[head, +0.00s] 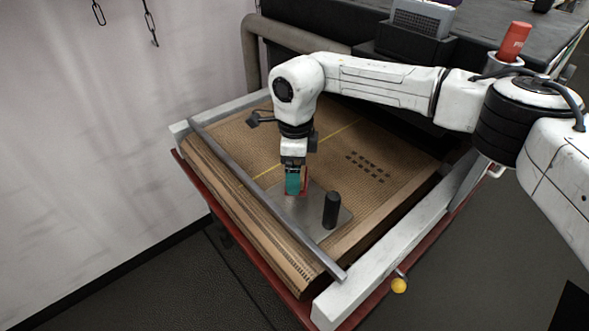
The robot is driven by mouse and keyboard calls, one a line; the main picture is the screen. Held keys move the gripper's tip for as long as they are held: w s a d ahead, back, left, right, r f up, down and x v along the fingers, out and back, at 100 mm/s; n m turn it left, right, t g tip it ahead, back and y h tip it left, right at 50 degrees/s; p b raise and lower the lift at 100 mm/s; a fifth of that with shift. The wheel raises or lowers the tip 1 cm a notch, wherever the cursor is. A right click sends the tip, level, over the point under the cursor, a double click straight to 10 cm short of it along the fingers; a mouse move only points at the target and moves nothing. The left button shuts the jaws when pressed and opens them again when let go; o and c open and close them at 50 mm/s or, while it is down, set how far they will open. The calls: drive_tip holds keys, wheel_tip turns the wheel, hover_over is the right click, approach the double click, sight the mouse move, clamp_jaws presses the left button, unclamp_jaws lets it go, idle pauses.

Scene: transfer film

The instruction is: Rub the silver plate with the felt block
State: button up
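The silver plate (318,218) lies flat on a brown ribbed sheet, near the front bar. A black upright cylinder (331,209) stands on its right part. My gripper (293,170) points down over the left part of the plate. A teal block with a reddish edge, which looks like the felt block (292,185), is between its fingers. The block's lower end is at the plate's surface or just above it; I cannot tell if they touch. The fingertips are small and partly hidden by the block.
A metal bar (265,198) crosses the brown sheet (228,150) in front of the plate. A pale frame rail (400,240) runs along the right side, with a yellow knob (399,286) by it. A red bottle (514,41) stands at back right. A wall is at left.

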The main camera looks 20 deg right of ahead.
drive_tip(key=shift+r+p, duration=1.05)
drive_tip(key=shift+r, duration=0.4)
